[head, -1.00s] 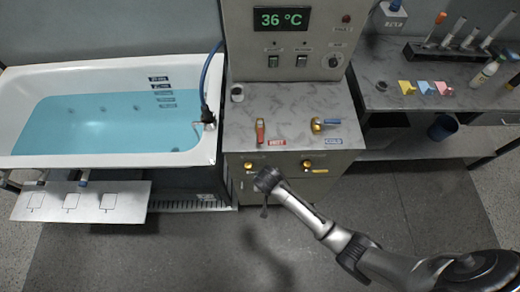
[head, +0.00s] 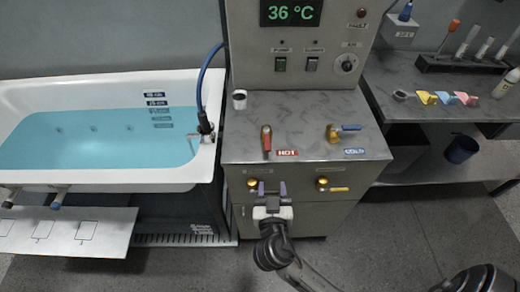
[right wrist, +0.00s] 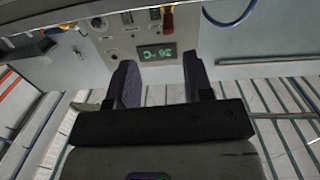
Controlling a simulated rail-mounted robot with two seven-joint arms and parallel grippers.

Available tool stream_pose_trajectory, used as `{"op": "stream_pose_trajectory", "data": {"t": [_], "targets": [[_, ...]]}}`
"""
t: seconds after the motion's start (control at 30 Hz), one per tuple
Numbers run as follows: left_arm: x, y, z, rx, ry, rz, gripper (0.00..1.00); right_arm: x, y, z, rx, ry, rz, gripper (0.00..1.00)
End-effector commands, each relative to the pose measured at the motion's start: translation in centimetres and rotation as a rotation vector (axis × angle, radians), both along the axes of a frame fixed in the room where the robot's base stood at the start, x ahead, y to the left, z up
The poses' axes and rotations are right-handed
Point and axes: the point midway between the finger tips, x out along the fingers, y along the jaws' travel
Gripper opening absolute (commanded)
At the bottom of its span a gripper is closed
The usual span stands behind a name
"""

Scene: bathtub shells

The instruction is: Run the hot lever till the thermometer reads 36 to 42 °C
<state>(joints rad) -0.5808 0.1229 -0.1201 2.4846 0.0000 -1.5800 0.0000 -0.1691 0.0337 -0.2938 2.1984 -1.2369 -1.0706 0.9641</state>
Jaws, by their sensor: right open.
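The thermometer display (head: 291,12) reads 36 °C in green digits. It also shows upside down in the right wrist view (right wrist: 156,53). The red-handled hot lever (head: 266,138) stands on the grey counter beside the red HOT label; its red also shows between my fingers' directions in the wrist view (right wrist: 168,20). The blue-handled cold lever (head: 345,128) points right. My right gripper (head: 271,188) is open and empty in front of the cabinet, below and nearer than the hot lever, apart from it. My left gripper is not in view.
Two brass valves, left (head: 253,184) and right (head: 323,184), sit on the cabinet front near my right gripper. The bathtub (head: 110,182) with blue water stands left, a blue hose (head: 203,75) at its corner. A side bench (head: 425,125) holds small items.

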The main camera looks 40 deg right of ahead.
Motion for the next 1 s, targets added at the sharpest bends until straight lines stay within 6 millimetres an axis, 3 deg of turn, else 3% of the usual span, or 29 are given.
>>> {"op": "stream_pose_trajectory", "data": {"t": [0.27,0.7,1.0], "targets": [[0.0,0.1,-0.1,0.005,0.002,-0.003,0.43,1.5,-0.3,1.0,-0.010,-0.078,0.038,0.47],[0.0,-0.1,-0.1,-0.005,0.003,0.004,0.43,7.8,-5.0,0.9,-0.010,-0.075,0.037,0.47],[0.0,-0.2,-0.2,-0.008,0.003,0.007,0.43,10.7,-7.2,0.8,-0.008,-0.072,0.037,0.47]]}}
